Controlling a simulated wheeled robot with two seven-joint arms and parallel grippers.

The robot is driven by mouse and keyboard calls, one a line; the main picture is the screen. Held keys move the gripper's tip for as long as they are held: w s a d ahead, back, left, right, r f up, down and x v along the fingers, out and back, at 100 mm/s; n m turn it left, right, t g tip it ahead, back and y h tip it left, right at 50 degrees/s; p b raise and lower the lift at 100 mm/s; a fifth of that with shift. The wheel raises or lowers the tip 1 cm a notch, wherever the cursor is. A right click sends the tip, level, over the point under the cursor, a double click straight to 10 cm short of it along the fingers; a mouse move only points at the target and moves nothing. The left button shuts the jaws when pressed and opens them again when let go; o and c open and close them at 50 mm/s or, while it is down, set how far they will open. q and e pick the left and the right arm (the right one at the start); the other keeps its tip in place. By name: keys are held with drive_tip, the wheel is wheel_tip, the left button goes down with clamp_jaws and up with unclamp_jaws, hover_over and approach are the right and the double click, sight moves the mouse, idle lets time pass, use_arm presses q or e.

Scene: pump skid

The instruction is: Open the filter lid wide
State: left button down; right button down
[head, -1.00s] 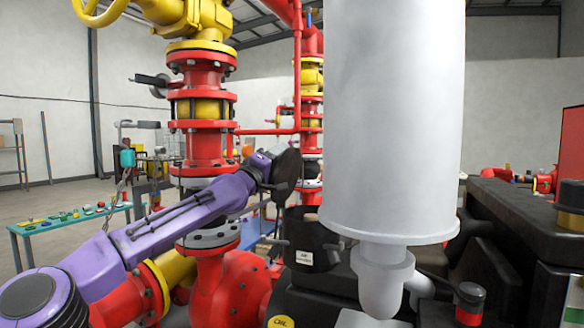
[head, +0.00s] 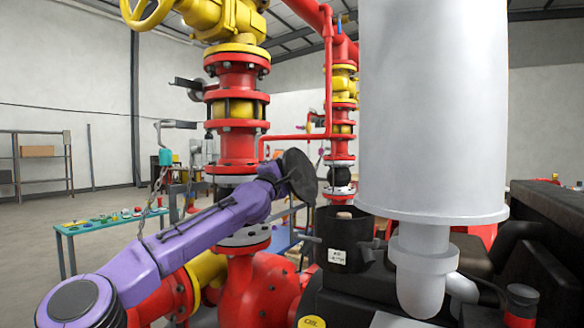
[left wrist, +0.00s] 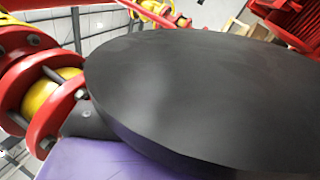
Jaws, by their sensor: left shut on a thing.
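The filter lid (head: 299,174) is a round black disc, tilted steeply up above and left of the black filter housing (head: 343,246). The housing stands open at the top, and a tan element (head: 345,215) shows inside its rim. My left gripper (head: 281,185), at the end of the purple arm, is shut on the lid; its fingers are mostly hidden against it. In the left wrist view the lid (left wrist: 205,95) fills most of the picture as a broad dark disc. My right gripper is in neither view.
A large grey cylinder (head: 432,110) with an elbow pipe hangs close on the right. Red and yellow flanged pipes (head: 237,110) stand behind my left arm. A green table (head: 100,225) with small parts is at the left. Open floor lies beyond it.

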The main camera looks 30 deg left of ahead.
use_arm(q)
drive_tip(key=shift+s+a, duration=0.1)
drive_tip(key=shift+a, duration=0.2)
drive_tip(key=c, duration=0.8)
unclamp_jaws()
drive_tip(key=shift+o, duration=0.8)
drive_tip(key=shift+a, duration=0.1)
drive_tip(key=shift+s+f, duration=0.1)
